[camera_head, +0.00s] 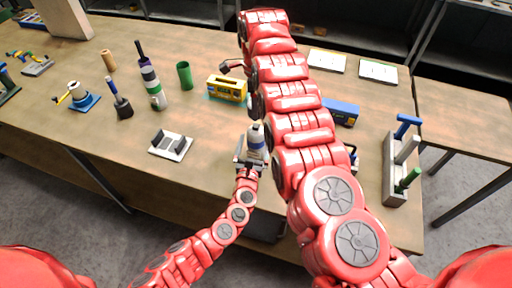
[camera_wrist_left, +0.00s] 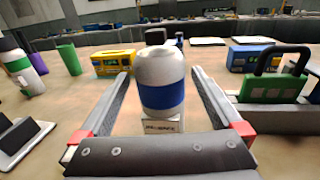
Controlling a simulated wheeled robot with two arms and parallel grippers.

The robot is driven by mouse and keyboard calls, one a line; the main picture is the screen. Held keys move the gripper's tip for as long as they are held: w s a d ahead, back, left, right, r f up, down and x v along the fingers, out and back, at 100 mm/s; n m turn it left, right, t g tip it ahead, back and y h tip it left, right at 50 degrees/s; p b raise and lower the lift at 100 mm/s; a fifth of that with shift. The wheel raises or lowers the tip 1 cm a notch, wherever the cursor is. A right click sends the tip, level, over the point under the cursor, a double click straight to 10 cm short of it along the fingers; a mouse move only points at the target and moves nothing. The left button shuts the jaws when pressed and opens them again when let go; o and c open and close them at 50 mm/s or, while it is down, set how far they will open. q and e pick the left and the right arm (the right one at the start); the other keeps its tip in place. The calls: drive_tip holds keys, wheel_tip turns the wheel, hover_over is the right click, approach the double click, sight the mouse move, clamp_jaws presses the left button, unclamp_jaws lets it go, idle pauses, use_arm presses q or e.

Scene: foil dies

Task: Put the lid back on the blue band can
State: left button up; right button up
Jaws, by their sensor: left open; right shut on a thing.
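The blue band can (camera_head: 257,143) is pale grey with a blue band and stands upright near the front edge of the table. In the left wrist view the can (camera_wrist_left: 160,68) shows a rounded pale top with a small dark piece above it; I cannot tell whether that piece belongs to a lid. My left gripper (camera_head: 250,158) is low at the can. Its fingers (camera_wrist_left: 160,100) are open, one on each side of the can, with gaps. I see no separate lid.
A grey holder (camera_head: 171,146) lies left of my gripper. A blue box (camera_head: 341,112) and a tool rack (camera_head: 396,185) are right. A green padlock (camera_wrist_left: 273,89) is close right.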

use_arm(q)
drive_tip(key=shift+w+d, duration=0.25)
drive_tip(key=shift+w, duration=1.25)
drive_tip(key=shift+w+d, duration=0.2)
drive_tip(key=shift+w, duration=1.25)
drive_tip(key=shift+c, duration=0.3)
clamp_jaws()
